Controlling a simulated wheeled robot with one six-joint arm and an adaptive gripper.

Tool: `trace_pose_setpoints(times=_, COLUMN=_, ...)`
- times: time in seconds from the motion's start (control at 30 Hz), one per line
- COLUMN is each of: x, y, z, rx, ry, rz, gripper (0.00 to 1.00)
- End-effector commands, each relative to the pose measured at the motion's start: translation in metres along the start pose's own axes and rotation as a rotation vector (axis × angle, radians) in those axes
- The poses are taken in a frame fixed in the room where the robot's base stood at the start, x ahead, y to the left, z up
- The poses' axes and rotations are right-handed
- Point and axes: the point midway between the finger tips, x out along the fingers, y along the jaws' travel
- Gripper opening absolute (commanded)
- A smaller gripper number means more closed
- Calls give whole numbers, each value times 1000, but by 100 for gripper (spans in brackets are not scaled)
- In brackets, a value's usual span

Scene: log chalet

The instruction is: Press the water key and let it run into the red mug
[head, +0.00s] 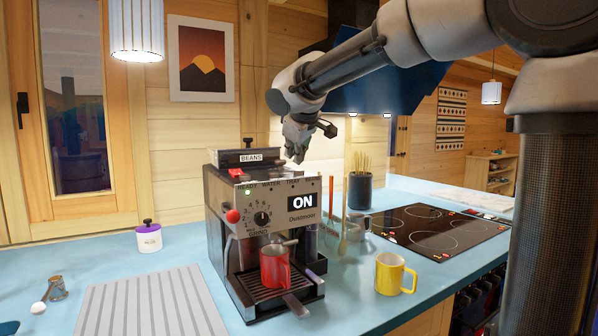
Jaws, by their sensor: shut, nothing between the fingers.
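The coffee machine (214,200) stands on the blue counter, with an ON sign and a lit green light by the READY label. The word WATER (271,184) is on its upper front edge; I cannot make out a separate water key there. The red mug (274,268) stands upright on the drip tray grate (248,290), below the machine's outlets. No running water can be made out, and the mug's inside is hidden. My gripper (297,158) is shut and empty, pointing down above the right part of the machine's top, apparently clear of it.
A yellow mug (389,274) stands right of the machine, near the counter's front edge. A dark pot of sticks (360,190) and the hob (425,228) are behind it.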

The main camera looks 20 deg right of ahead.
Motion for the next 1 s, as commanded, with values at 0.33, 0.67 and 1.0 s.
trace_pose_setpoints(times=0.33, x=0, y=0, z=0, rx=0, ry=0, rz=0, gripper=0)
trace_pose_setpoints(times=0.67, x=4, y=-3, z=3, rx=-1, ry=0, rz=0, gripper=0)
trace_pose_setpoints(times=1.0, x=6, y=-4, z=4, rx=0, ry=0, rz=0, gripper=0)
